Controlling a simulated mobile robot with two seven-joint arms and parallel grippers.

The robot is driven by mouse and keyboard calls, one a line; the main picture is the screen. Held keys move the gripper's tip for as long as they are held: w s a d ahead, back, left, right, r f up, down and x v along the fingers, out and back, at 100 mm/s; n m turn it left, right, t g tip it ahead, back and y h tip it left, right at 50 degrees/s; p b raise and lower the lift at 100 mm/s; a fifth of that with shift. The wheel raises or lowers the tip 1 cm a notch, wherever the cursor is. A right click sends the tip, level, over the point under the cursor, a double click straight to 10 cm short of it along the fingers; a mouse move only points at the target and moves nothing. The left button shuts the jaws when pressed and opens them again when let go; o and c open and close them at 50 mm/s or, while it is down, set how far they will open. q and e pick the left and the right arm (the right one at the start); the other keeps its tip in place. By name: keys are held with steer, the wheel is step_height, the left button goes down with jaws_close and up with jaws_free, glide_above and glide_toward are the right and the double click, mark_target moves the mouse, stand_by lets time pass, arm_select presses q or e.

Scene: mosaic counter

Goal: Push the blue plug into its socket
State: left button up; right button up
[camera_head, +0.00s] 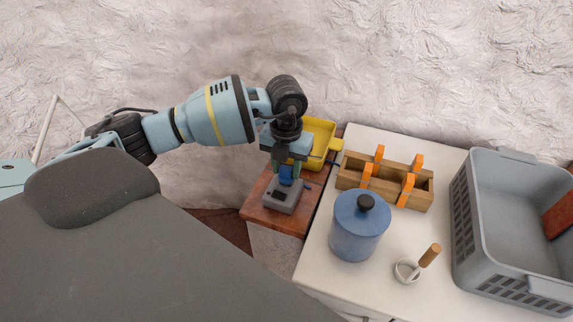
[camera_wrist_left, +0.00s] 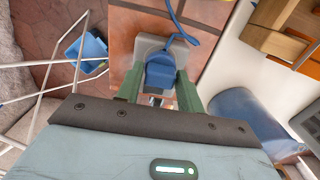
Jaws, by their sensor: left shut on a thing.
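The blue plug (camera_head: 287,173) is between the fingers of my left gripper (camera_head: 287,168), which is shut on it. In the left wrist view the plug (camera_wrist_left: 160,72) has a blue cable (camera_wrist_left: 178,22) running from it, and small metallic bits show beside it. The grey socket box (camera_head: 281,199) with dark openings on top sits on the wooden surface, directly below the plug in the head view. The box also shows behind the plug in the wrist view (camera_wrist_left: 144,47). I cannot tell whether the plug touches it. My right gripper is not in view.
A yellow bin (camera_head: 322,132) stands behind the gripper. On the white counter (camera_head: 312,262) to the right are a wooden rack (camera_head: 350,169) with orange pieces, a blue lidded jar (camera_head: 357,232), a small white bowl (camera_head: 401,273) with a wooden-handled tool, and a grey crate (camera_head: 495,250).

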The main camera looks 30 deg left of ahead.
mark_target(286, 168)
arm_select(q)
steer(key=shift+f, duration=0.6)
stand_by(0.3)
steer(key=o, duration=1)
steer(key=shift+r, duration=0.15)
step_height(286, 168, up, 8)
steer(key=shift+f, duration=0.2)
